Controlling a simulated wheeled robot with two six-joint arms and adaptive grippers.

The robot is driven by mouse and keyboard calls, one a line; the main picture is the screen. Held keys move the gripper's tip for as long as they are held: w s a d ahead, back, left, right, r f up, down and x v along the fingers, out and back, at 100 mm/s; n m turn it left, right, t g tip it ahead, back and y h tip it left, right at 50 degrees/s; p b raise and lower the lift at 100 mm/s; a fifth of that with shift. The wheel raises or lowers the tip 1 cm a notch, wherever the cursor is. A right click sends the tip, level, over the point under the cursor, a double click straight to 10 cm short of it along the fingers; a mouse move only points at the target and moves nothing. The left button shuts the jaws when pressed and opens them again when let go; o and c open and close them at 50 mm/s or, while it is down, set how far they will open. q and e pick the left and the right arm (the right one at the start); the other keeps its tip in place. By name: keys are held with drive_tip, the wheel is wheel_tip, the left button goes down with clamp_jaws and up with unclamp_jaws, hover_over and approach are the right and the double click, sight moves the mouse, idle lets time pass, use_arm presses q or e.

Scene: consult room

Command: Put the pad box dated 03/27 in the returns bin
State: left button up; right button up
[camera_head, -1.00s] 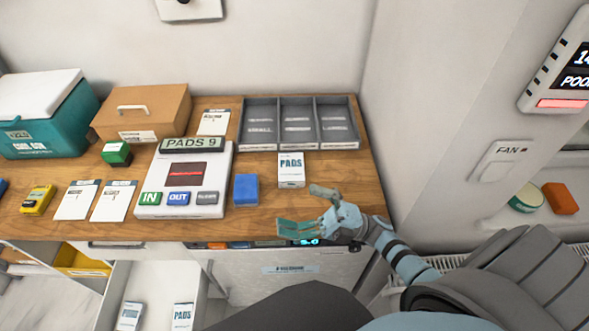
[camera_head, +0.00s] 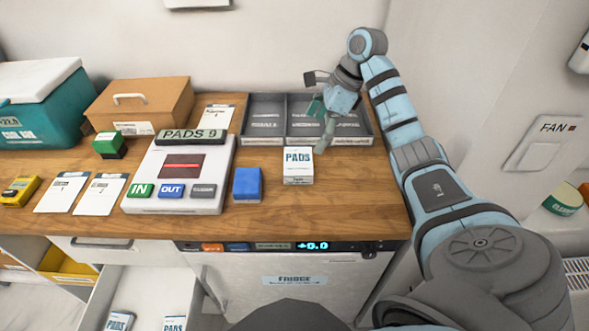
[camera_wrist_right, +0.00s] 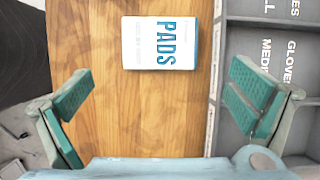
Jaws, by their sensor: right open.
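A white pad box marked PADS (camera_head: 299,165) stands on the counter in front of the grey tray; in the right wrist view the pad box (camera_wrist_right: 160,43) lies ahead, between the two finger lines. Its date is not legible. Two more pad boxes, the left one (camera_head: 120,320) and the right one (camera_head: 174,323), are in the open drawer below, dates unreadable. My right gripper (camera_head: 318,124) is open and empty, over the tray's front edge behind the counter box; its teal fingers (camera_wrist_right: 165,95) are spread wide. No bin labelled returns can be read. My left gripper is out of view.
The grey tray (camera_head: 300,141) has three compartments. A blue block (camera_head: 247,184), the PADS 9 device (camera_head: 180,207), a green block (camera_head: 109,145), cards, a yellow gadget, a cardboard box (camera_head: 140,105) and a teal cooler (camera_head: 40,110) fill the counter leftward. A yellow bin (camera_head: 75,267) is below.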

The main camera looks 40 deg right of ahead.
sight(299, 160)
drive_tip(key=x, duration=1.1)
drive_tip(key=shift+a, duration=0.1)
drive_tip(key=shift+r, duration=0.1)
drive_tip(key=c, duration=0.9)
